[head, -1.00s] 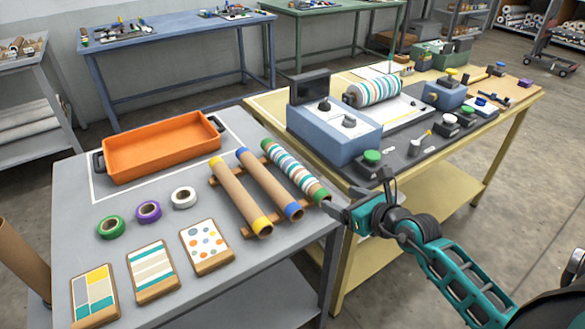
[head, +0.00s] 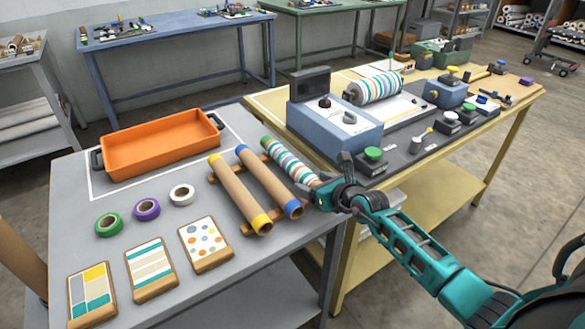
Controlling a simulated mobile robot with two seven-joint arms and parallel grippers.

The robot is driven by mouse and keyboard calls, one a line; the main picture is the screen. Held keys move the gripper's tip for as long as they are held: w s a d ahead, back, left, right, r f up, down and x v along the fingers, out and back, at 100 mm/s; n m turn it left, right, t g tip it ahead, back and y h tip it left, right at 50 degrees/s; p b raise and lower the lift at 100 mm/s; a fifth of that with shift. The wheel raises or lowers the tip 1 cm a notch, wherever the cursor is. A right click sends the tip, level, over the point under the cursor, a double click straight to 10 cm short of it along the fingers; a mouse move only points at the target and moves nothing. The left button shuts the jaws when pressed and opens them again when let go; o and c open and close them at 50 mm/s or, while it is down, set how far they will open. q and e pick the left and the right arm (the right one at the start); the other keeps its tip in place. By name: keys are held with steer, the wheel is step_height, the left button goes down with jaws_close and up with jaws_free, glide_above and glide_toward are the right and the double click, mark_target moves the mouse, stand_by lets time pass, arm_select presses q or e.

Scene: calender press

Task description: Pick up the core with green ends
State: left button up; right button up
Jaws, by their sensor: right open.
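The core with green ends (head: 287,160) is wrapped in teal, white and tan stripes. It lies rightmost of three cores on a wooden rack at the right side of the grey table (head: 140,216). Its far green end shows; its near end is hidden behind my right gripper (head: 328,180). My right gripper is open at that near end, with its fingers close to the core. I cannot tell whether they touch it. My left gripper is not in view.
A yellow-ended core (head: 238,192) and a blue-ended core (head: 268,182) lie left of it. An orange bin (head: 160,150), tape rolls and pattern cards share the table. The press (head: 335,128) stands on the yellow table to the right.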

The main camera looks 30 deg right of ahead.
steer(key=c, duration=1.1)
steer(key=shift+r, duration=0.1)
